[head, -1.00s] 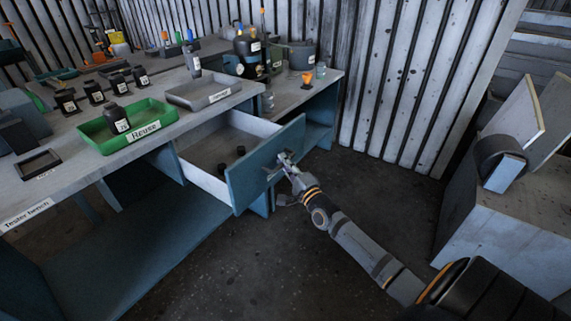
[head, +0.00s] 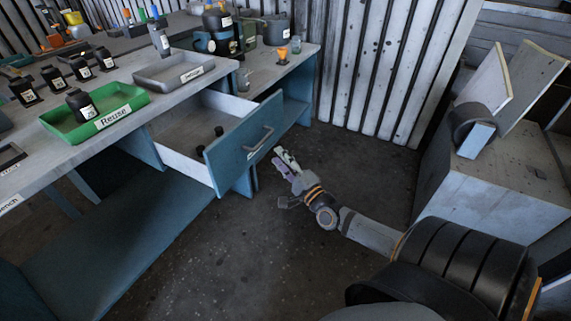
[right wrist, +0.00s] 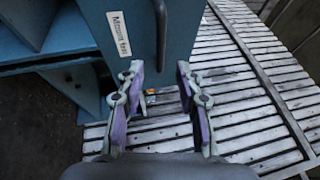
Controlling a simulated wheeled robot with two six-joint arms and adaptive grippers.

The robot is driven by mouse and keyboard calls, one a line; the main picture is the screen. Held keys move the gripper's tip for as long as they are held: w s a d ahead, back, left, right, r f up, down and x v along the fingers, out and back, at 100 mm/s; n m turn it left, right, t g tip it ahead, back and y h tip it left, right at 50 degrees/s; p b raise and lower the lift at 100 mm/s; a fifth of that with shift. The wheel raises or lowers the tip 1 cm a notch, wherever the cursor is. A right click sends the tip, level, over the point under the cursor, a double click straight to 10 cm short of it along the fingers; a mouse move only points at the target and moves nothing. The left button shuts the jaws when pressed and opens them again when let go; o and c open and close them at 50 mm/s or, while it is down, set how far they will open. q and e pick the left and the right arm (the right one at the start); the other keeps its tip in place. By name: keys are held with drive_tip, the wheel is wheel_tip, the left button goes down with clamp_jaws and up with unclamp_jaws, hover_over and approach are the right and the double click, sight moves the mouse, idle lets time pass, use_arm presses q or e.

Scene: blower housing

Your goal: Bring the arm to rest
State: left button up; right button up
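My right gripper (head: 281,156) is open and empty, a little in front of and below the handle (head: 260,138) of the blue drawer (head: 240,150). The drawer is pulled out from the bench, with small dark cylindrical parts (head: 211,138) inside. In the right wrist view, the two fingers (right wrist: 162,85) stand apart with nothing between them. The blue drawer front (right wrist: 180,35) with a white label lies beyond them, apart from the fingers. My left gripper is not in view.
The bench holds a green Reuse tray (head: 135,95) with a black bottle, a grey tray (head: 153,77) and several black bottles. Grey crates (head: 490,185) stand at the right. Bare floor (head: 260,260) lies below my right arm.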

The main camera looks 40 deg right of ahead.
drive_tip(key=s, duration=0.2)
drive_tip(key=shift+s+f, duration=0.25)
drive_tip(key=shift+s, duration=0.1)
wheel_tip(320, 180, down, 17)
drive_tip(key=s+a+n+g, duration=0.1)
drive_tip(key=s+n+g, duration=0.1)
drive_tip(key=n+g, duration=0.4)
drive_tip(key=s+a+f+n+g, duration=0.2)
drive_tip(key=s+f+n+g, duration=0.3)
drive_tip(key=f, duration=0.6)
drive_tip(key=s+a+f+n+g, duration=0.2)
drive_tip(key=s+f+n, duration=0.2)
drive_tip(key=s+f, duration=0.55)
drive_tip(key=s+a+f+n+g, duration=0.4)
drive_tip(key=s+f+g, duration=0.1)
drive_tip(key=s+f, duration=0.4)
use_arm(q)
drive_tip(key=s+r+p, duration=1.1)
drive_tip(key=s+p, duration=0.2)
drive_tip(key=p, duration=0.8)
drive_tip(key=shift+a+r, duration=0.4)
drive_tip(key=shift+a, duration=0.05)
use_arm(e)
drive_tip(key=s+r, duration=1.2)
drive_tip(key=s, duration=0.1)
drive_tip(key=shift+d+g+h, duration=0.4)
